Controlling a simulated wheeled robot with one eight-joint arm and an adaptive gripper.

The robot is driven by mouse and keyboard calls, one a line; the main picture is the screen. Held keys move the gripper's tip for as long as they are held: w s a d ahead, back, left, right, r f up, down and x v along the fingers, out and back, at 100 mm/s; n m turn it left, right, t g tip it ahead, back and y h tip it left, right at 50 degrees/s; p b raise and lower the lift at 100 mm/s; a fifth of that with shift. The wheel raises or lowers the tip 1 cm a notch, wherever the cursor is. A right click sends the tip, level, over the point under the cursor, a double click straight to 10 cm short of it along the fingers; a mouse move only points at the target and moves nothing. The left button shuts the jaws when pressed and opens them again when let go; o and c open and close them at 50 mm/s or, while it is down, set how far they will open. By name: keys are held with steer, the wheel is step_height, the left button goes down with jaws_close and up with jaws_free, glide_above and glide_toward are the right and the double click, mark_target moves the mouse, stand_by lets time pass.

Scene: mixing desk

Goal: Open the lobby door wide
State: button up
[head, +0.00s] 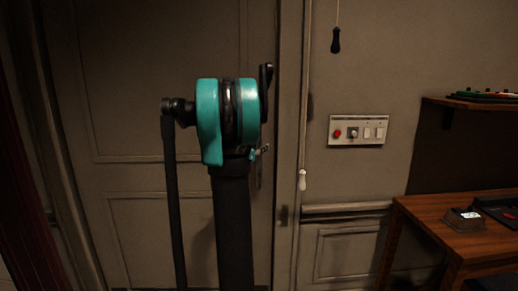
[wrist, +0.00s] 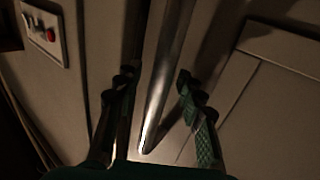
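The lobby door (head: 120,180) is a grey panelled door in the left half of the head view. It looks shut or nearly shut in its frame (head: 291,150). My arm stands in front of it and hides part of its right side. In the wrist view, the door's panelled face (wrist: 245,95) is at the right. A shiny upright metal bar (wrist: 170,65), seemingly the door's handle, runs between the fingers of my gripper (wrist: 154,84). The fingers are apart, with space on both sides of the bar. I cannot tell whether either finger touches it.
A switch panel (head: 357,130) with a red button is on the wall right of the door; it also shows in the wrist view (wrist: 45,32). Pull cords hang nearby, one with a dark handle (head: 336,40). A wooden desk (head: 470,240) and shelf (head: 470,102) stand at the right.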

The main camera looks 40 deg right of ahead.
steer(key=shift+c, duration=0.2)
jaws_close()
